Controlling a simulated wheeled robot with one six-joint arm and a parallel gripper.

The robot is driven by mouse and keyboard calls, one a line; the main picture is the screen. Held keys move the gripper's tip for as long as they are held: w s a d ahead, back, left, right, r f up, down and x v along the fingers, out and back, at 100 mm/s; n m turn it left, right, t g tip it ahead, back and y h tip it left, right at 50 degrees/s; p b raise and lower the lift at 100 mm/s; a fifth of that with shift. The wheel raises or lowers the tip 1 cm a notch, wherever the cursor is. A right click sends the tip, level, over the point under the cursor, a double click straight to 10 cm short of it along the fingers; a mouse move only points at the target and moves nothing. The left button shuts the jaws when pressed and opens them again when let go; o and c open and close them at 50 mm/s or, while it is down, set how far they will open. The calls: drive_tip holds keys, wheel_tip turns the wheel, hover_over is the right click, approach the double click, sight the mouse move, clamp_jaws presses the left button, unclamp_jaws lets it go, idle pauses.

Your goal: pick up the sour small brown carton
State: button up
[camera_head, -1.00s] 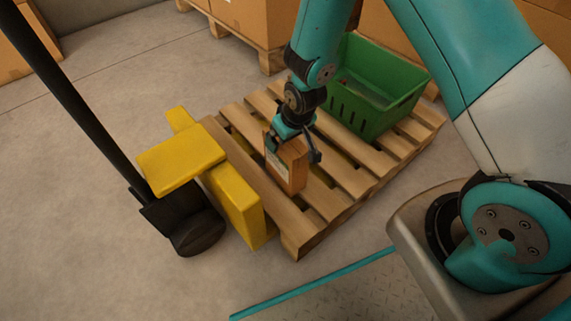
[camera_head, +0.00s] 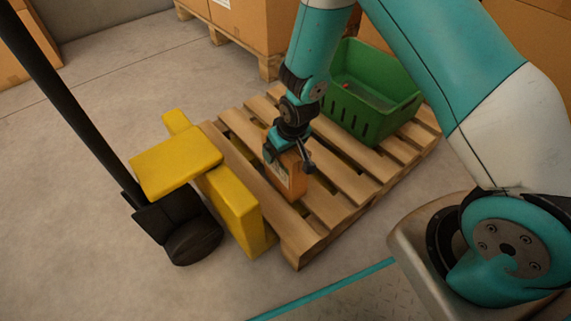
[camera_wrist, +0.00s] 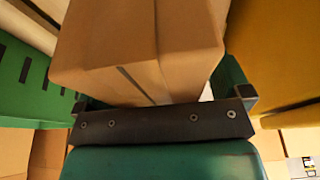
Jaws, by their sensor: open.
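The small brown carton (camera_head: 283,176) stands on the wooden pallet, with a pale label on its side. My gripper (camera_head: 288,156) is open at the carton's upper part, with a dark finger showing on the right side in the head view. In the wrist view the carton (camera_wrist: 140,48) fills the middle, between the two fingers of my gripper (camera_wrist: 165,100). A narrow space shows beside the carton at the right finger. I cannot tell whether either finger touches it.
The pallet (camera_head: 345,185) also bears a green crate (camera_head: 372,115) at the back right. A yellow pallet jack (camera_head: 178,165) with a black handle stands close on the left. Larger cartons (camera_head: 247,22) stand at the back. Open floor lies at the left.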

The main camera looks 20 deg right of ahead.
drive_tip(key=shift+f, duration=0.15)
drive_tip(key=shift+c, duration=0.6)
clamp_jaws()
drive_tip(key=shift+w, duration=0.1)
